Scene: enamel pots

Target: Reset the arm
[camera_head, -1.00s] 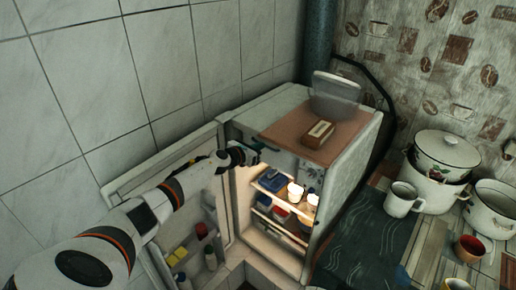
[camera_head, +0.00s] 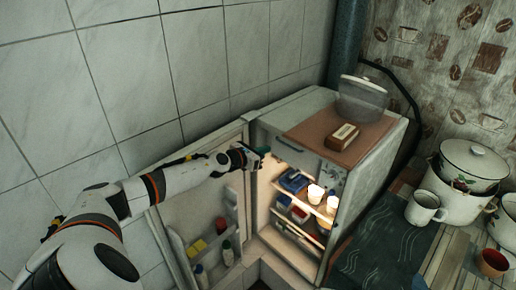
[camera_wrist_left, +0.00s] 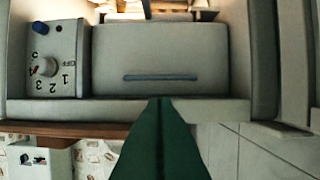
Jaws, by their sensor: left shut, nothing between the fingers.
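My left gripper (camera_head: 262,151) is shut and empty at the upper part of the open fridge (camera_head: 344,164), between the fridge body and its open door (camera_head: 197,212). In the left wrist view its green fingers (camera_wrist_left: 160,140) are together, in front of a grey panel (camera_wrist_left: 160,58) with a slot and a numbered dial (camera_wrist_left: 44,67). I cannot tell whether the fingertips touch the panel. My right gripper is not in view.
A brown box (camera_head: 342,138) and a clear container (camera_head: 361,97) stand on the fridge. Lit shelves hold jars and a blue box (camera_head: 293,180). Enamel pots (camera_head: 466,171) and a white mug (camera_head: 424,207) stand at right. A tiled wall is behind my arm.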

